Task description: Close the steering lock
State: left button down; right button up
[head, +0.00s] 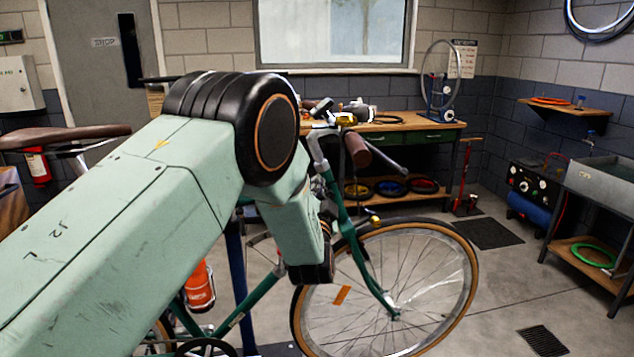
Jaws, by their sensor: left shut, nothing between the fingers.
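A green bicycle (358,250) stands in front of me, its front wheel to the right and its brown saddle (65,137) to the left. Its handlebar with a brown grip (357,150) shows just past my left arm. I cannot make out the steering lock; my left arm covers much of the frame and head-tube area. My left gripper (326,228) is mostly hidden behind the arm's last links, close to the bicycle's front end. It is shut and empty. I cannot tell whether it touches the bicycle. My right gripper is out of view.
A wooden workbench (410,124) with tools and a wheel stand (440,100) is behind the bicycle. An air compressor (530,190) and a metal sink table (605,185) stand at the right. The floor right of the front wheel is clear, with dark floor grates.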

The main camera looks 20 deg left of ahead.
pick_arm(q)
jog(key=v, duration=0.7)
jog(key=shift+f, duration=0.2)
jog(key=shift+s+a, duration=0.1)
jog(key=shift+a, duration=0.05)
